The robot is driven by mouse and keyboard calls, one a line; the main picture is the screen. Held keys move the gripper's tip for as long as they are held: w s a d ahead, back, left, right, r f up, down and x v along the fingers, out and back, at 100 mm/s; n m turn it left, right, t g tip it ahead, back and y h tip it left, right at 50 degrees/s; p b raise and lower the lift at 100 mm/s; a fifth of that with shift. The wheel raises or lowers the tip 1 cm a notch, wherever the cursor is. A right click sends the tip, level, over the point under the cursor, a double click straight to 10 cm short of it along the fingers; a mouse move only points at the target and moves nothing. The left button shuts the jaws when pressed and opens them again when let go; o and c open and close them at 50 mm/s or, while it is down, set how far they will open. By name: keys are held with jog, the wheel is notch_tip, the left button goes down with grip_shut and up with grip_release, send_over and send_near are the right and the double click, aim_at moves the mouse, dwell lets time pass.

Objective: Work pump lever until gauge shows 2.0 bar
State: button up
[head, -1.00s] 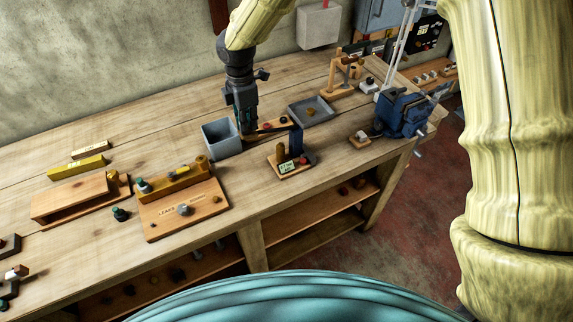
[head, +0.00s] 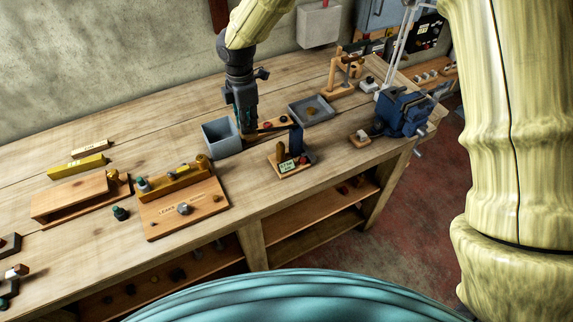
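The pump (head: 296,141) is a small dark blue post on a wooden base (head: 290,172), right of the middle of the bench. A thin wooden lever (head: 272,129) reaches left from its top. A small pale green display (head: 287,166), apparently the gauge, is at the front of the base; its figures are too small to read. My gripper (head: 247,130) points down at the lever's left end, between the grey bin and the post. Its fingers are dark and small here, so I cannot tell whether they are closed on the lever or only touching it.
A grey bin (head: 222,148) stands close on the left of my gripper. A shallow grey tray (head: 329,111) lies behind the pump, and a blue vise (head: 403,112) is to the right. A wooden fixture (head: 160,224) stands front left. Bare bench lies in front of the pump.

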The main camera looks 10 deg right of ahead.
aim_at(247, 136)
jog(key=shift+a+f+b, duration=0.15)
jog(key=shift+f+b, duration=1.05)
jog(key=shift+f, duration=1.75)
jog(key=shift+r+p, duration=1.2)
jog(key=shift+r, duration=1.75)
jog(key=shift+f, duration=0.15)
jog(key=shift+f+b, duration=1.1)
jog(key=shift+f, duration=1.65)
jog(key=shift+r+p, duration=1.1)
jog(key=shift+r, duration=1.85)
jog(key=shift+f, duration=0.15)
